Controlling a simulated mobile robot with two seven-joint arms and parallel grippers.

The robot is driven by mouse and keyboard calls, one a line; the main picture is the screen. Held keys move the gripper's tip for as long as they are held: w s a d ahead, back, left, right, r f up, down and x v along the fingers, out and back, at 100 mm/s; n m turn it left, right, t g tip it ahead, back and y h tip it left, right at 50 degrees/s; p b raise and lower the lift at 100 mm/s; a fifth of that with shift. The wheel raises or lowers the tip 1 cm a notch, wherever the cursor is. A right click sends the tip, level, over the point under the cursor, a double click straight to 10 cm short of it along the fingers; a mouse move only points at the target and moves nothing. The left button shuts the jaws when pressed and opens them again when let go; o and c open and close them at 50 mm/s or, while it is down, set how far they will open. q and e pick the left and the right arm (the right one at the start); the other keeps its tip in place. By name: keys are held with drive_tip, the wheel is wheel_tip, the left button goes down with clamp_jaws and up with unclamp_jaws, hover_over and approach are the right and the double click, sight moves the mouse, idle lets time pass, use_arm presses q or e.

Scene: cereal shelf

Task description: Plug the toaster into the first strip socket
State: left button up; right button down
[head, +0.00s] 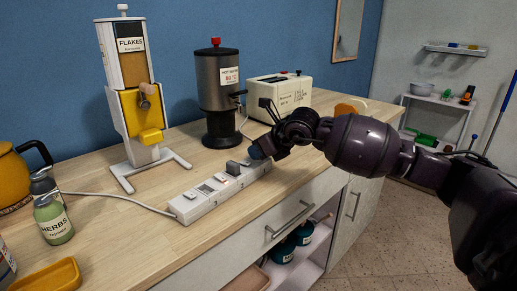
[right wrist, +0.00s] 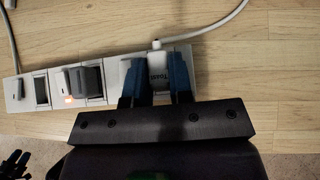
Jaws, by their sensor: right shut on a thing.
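The white power strip (head: 210,196) lies along the counter's front edge; it also shows in the right wrist view (right wrist: 110,85). My right gripper (head: 262,150) is at its right-hand end. In the right wrist view its blue fingertips (right wrist: 158,80) are shut on a white plug (right wrist: 158,64) with a partly hidden "Toast" label. A pale cord leaves the plug. The plug is over the strip's right end; I cannot tell whether it is seated. The cream toaster (head: 282,92) stands at the back. A dark shape low in the wrist view may be my left gripper (right wrist: 14,165).
A dark grey plug (head: 232,167) stands in the strip beside an orange light. A hot-water urn (head: 218,95) and a flakes dispenser (head: 138,105) stand behind the strip. Jars, including a green herbs jar (head: 53,220), are at left.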

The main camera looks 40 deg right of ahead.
drive_tip(key=shift+f, duration=0.25)
use_arm(q)
drive_tip(key=shift+w+d, duration=0.1)
drive_tip(key=shift+w, duration=0.25)
use_arm(e)
drive_tip(key=shift+f, duration=0.2)
